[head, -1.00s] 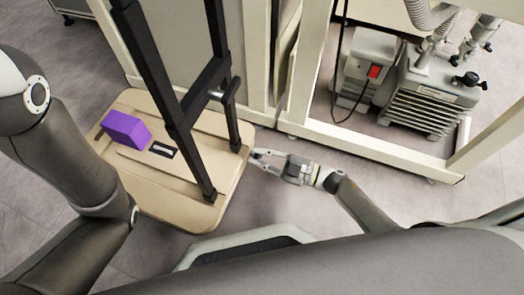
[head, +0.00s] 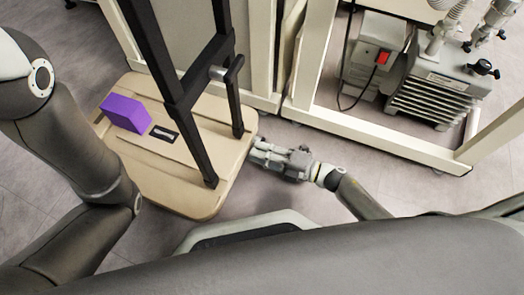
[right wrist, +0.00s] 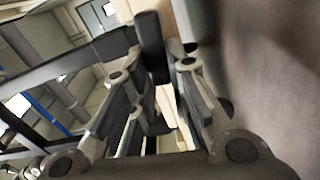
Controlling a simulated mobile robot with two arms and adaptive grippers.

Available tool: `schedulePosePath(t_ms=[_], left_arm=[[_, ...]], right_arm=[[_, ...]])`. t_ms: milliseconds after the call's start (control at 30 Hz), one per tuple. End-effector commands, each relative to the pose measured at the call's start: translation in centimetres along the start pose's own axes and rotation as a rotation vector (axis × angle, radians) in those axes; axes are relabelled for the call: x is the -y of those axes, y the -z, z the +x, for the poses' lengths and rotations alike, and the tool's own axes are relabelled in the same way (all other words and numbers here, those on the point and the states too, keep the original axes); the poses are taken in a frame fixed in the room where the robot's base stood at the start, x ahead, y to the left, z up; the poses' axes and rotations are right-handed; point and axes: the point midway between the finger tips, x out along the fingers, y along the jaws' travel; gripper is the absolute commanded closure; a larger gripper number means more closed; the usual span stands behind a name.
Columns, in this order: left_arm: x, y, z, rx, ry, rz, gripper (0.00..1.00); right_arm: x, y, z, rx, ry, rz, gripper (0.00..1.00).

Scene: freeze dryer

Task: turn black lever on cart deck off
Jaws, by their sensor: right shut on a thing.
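The beige cart deck (head: 190,193) lies low at the left of the head view and carries a black upright frame (head: 177,94). My right gripper (head: 254,150) is at the deck's right edge. In the right wrist view, a dark upright piece, which looks like the black lever (right wrist: 150,45), stands between the fingertips of my right gripper (right wrist: 158,48), and the fingers are shut on it. In the head view the fingers hide the lever, and its exact angle cannot be told. My left arm shows at the left, but its gripper is out of view.
A purple box (head: 125,113) sits on the deck beside a small dark slot (head: 163,133). A cream frame (head: 375,137) stands beyond the gripper, with a pump (head: 440,85) and a red switch (head: 382,58) behind it.

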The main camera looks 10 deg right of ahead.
Motion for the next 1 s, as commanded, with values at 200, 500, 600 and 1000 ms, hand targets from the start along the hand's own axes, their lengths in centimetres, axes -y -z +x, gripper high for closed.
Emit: schedulePosePath(t_ms=[200, 500, 600, 1000], left_arm=[[-0.12, 0.19, -0.54, 0.0, 0.0, 0.0, 0.2], [-0.14, 0.23, -0.68, 0.0, 0.0, 0.0, 0.2], [-0.14, 0.24, -0.67, 0.0, 0.0, 0.0, 0.2], [-0.14, 0.24, -0.67, 0.0, 0.0, 0.0, 0.2]], right_arm=[[0.57, -0.05, -0.07, 0.001, 0.003, -0.091, 1.0], [0.67, -0.06, -0.07, 0.001, 0.003, -0.135, 1.0], [0.67, -0.07, -0.07, 0.001, 0.003, -0.137, 1.0], [0.65, -0.06, -0.05, 0.001, 0.003, -0.136, 0.64]])
